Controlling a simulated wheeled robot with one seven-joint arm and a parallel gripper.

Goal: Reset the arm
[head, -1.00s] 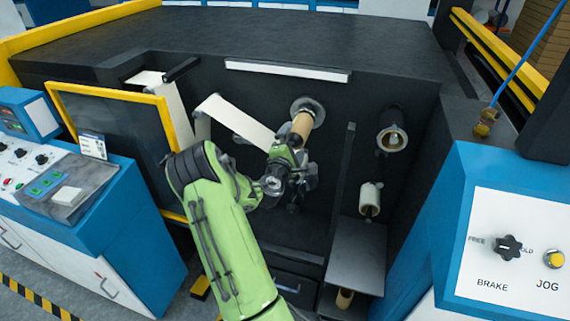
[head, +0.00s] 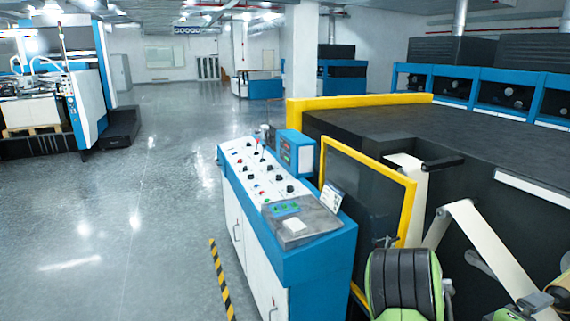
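My green arm (head: 404,285) shows at the bottom right of the head view, cut off by the lower edge. A dark and green part at the arm's end, my gripper (head: 540,301), is only partly in the picture at the lower right corner. Its fingers cannot be made out, so I cannot tell whether it is open or holds anything. It is close to the lower end of a pale web strip (head: 483,240) in the machine bay. A brown roll (head: 562,273) is cut off by the right edge beside it.
A blue and white control console (head: 290,255) stands left of my arm, with a yellow-framed panel (head: 368,190) beside it. The machine's dark top (head: 450,130) extends right. Open grey floor (head: 130,220) lies left, with a yellow-black stripe (head: 222,280) by the console.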

